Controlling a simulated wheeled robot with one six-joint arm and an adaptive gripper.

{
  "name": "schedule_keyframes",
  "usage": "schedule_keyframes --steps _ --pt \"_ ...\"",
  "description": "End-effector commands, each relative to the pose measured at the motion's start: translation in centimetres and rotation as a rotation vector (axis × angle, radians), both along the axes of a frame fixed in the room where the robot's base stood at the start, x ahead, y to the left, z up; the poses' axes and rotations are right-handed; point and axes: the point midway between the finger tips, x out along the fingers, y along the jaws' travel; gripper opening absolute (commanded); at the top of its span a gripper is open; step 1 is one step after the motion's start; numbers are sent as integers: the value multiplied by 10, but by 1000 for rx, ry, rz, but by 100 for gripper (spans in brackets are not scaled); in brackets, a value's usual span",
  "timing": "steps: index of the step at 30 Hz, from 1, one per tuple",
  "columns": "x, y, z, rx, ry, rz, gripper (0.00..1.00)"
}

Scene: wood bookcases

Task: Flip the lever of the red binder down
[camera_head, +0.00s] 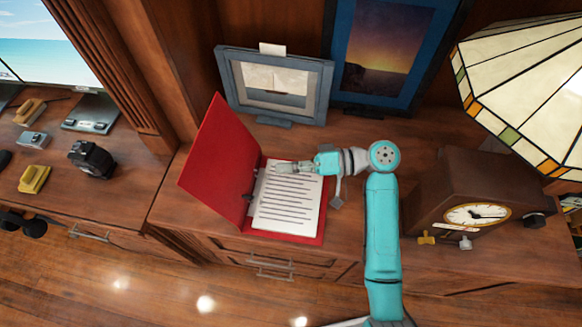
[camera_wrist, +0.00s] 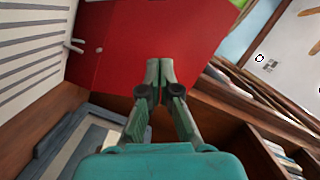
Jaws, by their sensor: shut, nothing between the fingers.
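The red binder (camera_head: 215,160) lies open on the wood cabinet top, its front cover standing up at the left and printed white pages (camera_head: 288,205) on its right side. Small dark metal parts (camera_head: 248,197) show at the hinge side of the pages. In the wrist view the red cover (camera_wrist: 120,35) fills the middle, and a small silver metal piece, probably the lever (camera_wrist: 74,46), sticks out at the pages' edge. My gripper (camera_head: 277,167) is over the far end of the pages; its fingertips (camera_wrist: 158,62) are together and empty, apart from the silver piece.
A grey picture frame (camera_head: 230,80) and a blue-framed picture (camera_head: 425,60) stand behind the binder. A wooden clock (camera_head: 440,190) and a stained-glass lamp (camera_head: 515,75) are at the right. A camera (camera_head: 92,158) sits on the left desk. Bare cabinet top lies between binder and clock.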

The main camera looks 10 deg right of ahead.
Motion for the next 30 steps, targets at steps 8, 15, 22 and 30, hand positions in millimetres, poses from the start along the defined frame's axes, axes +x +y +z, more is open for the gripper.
schedule_keyframes --steps 8,15,22,30 --pt "6 53 -6 -1 1 4 0" --pt "-14 70 -20 0 3 1 0" --pt "-25 74 -26 0 1 0 0" --pt "-25 74 -26 0 0 0 0"
